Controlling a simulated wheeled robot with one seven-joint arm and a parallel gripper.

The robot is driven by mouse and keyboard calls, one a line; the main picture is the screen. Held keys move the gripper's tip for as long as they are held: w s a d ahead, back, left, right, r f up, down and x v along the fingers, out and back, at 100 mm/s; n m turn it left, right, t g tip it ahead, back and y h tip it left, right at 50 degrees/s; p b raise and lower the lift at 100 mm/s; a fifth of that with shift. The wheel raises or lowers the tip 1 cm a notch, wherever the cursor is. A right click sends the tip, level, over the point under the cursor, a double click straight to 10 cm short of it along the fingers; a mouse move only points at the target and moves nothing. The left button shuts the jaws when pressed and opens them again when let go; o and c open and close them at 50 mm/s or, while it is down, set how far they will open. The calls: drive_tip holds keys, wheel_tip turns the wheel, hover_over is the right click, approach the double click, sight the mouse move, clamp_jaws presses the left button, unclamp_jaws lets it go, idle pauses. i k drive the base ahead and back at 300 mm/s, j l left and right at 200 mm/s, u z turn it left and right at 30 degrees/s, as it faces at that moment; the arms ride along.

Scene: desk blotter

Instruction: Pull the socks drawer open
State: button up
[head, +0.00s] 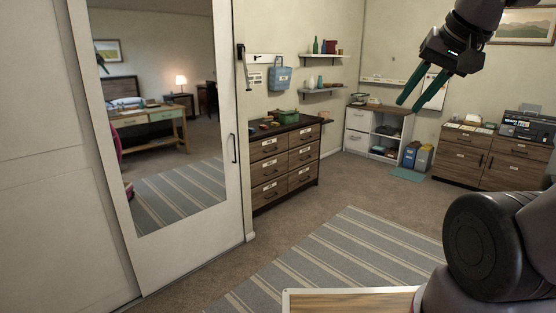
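A wooden dresser (285,165) with a dark top stands against the wall, left of the picture's middle. It has two columns of drawers with dark handles and small white labels. All its drawers look shut. The labels are too small to read, so I cannot tell which one is the socks drawer. My gripper (409,105), with two green fingers, hangs in the air at the upper right. Its fingers are apart with nothing between them. It is well away from the dresser and touches nothing.
A mirrored sliding door (232,220) stands left of the dresser. A striped rug (345,250) lies on open carpet in front. A white cabinet (357,138) and a wooden sideboard (461,160) stand at the back right. A wooden surface (345,304) shows at the bottom edge.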

sight(261, 148)
drive_tip(key=i+z, duration=0.2)
drive_tip(key=i, duration=1.7)
drive_tip(key=i+l+u, duration=0.2)
drive_tip(key=i+u, duration=0.2)
drive_tip(key=i, duration=0.4)
drive_tip(key=i+l+u, duration=0.35)
drive_tip(key=i, duration=0.45)
drive_tip(key=i+l+u, duration=0.4)
drive_tip(key=i+l, duration=0.25)
drive_tip(key=l, duration=0.1)
